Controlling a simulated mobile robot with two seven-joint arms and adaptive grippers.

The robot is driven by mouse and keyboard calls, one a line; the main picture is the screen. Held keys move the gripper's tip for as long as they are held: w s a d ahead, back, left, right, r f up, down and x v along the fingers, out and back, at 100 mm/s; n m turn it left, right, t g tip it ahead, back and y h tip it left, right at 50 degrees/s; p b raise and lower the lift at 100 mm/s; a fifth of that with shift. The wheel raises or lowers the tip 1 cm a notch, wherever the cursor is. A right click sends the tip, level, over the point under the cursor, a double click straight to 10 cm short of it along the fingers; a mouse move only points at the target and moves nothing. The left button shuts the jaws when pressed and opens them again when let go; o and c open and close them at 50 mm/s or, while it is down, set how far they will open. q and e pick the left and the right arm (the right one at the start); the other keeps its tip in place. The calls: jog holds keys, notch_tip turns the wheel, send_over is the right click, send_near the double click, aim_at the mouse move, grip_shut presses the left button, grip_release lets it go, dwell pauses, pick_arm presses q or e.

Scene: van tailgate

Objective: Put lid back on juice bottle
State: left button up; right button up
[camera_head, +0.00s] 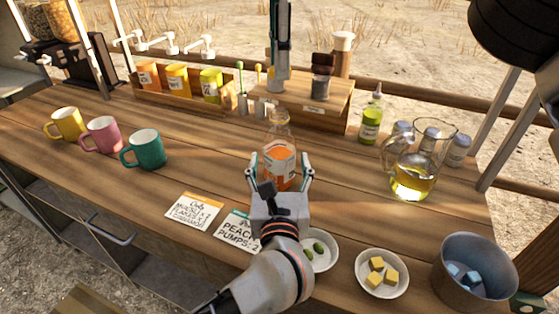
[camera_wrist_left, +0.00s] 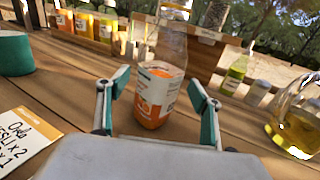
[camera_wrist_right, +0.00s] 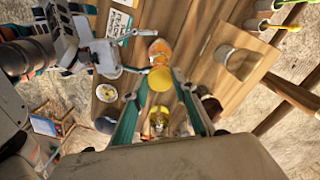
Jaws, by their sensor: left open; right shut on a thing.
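The juice bottle (camera_head: 279,158) is clear with orange juice and a white label. It stands upright on the wooden counter, and I see no lid on its neck in the head view. My left gripper (camera_head: 280,173) is open, with one finger on each side of the bottle's lower body. In the left wrist view the bottle (camera_wrist_left: 160,88) stands between the open fingers. My right gripper (camera_head: 279,85) points down above the counter, behind the bottle. In the right wrist view a round yellow lid (camera_wrist_right: 160,79) is held between the fingertips.
A glass pitcher (camera_head: 413,175) and a green bottle (camera_head: 371,118) stand at the right. A wooden stand (camera_head: 320,108) is behind the juice bottle. Mugs (camera_head: 101,135) are at the left. Small bowls (camera_head: 381,289) and a metal bucket (camera_head: 474,275) sit along the front edge.

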aim_at(280, 153)
pick_arm(q)
jog(key=shift+w, duration=1.85)
jog(key=c, duration=1.7)
pick_arm(e)
jog(key=shift+f, duration=2.5)
